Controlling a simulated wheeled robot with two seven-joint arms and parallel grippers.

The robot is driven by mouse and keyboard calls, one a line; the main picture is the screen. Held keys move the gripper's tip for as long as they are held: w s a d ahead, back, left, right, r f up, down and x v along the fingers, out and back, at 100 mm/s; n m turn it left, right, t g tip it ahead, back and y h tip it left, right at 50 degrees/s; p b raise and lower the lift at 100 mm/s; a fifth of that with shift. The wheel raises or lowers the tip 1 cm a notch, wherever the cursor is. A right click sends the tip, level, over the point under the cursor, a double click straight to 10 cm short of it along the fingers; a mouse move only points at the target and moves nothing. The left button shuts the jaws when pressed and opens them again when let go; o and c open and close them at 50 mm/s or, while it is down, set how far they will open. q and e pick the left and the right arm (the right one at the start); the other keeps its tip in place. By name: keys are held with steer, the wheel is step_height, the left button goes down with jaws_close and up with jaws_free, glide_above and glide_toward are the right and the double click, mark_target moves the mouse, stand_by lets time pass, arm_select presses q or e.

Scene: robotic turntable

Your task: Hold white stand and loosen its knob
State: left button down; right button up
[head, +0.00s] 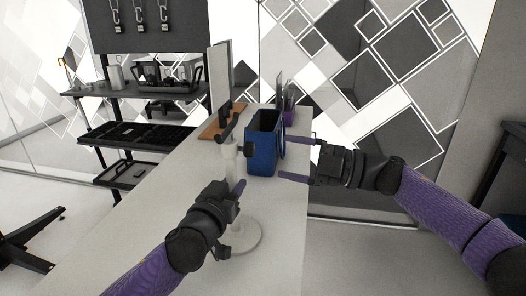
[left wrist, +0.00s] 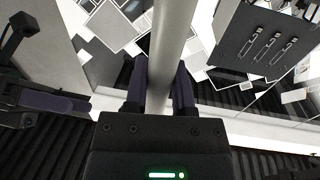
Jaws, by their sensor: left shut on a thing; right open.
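The white stand (head: 246,238) stands upright on the table, with a round base and a slim pole. Its black knob (head: 249,149) sticks out to the right near the top of the pole. My left gripper (head: 239,187) is shut on the pole below the knob and hides part of it. In the left wrist view the pole (left wrist: 172,45) runs between the two purple fingers (left wrist: 161,88). My right gripper (head: 288,158) is open and empty, to the right of the knob and apart from it. A purple finger (left wrist: 50,100) shows at the left of the left wrist view.
A blue box (head: 262,150) stands close behind the knob, left of my right gripper's fingertips. A brown board (head: 212,128) lies further back on the white table (head: 165,185). A dark rack with trays (head: 135,133) stands at the left. The near table top is clear.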

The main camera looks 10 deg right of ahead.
steer(key=v, duration=0.5)
arm_select(q)
steer(key=shift+c, duration=1.9)
jaws_free()
